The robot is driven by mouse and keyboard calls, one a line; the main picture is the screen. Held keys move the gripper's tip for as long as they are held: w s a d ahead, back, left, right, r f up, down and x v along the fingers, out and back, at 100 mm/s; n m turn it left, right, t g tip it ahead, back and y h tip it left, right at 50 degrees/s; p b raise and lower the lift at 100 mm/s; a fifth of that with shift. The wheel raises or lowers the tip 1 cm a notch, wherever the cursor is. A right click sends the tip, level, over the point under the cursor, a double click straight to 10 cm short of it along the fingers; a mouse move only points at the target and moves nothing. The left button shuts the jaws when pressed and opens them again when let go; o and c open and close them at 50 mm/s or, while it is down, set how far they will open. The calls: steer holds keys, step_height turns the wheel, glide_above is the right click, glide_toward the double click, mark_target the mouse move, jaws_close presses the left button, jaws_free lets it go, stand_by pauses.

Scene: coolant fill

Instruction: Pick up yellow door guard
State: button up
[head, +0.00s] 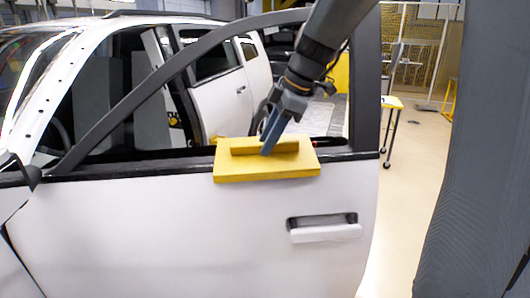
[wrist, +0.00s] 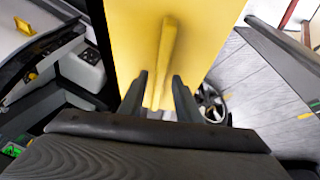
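The yellow door guard (head: 265,171) sits over the top edge of the white car door, at the window sill. It is a flat slab with a raised bar-shaped handle (head: 243,147) along its top. My gripper (head: 268,146) comes down from above right, with its fingers at the handle. In the wrist view, the guard (wrist: 205,30) fills the upper middle. The handle (wrist: 166,45) lies between the two fingertips of my gripper (wrist: 160,75). The fingers are apart, with a little yellow showing on each side of the handle. Whether either finger touches it I cannot tell.
The white car door (head: 150,235) stands below the guard, with a door handle (head: 324,228) at lower right. The dark window frame (head: 175,65) arches over the sill near my arm. Another white car is behind. Open floor (head: 410,190) lies to the right.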

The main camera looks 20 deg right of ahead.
jaws_close()
steer(key=shift+r, duration=0.15)
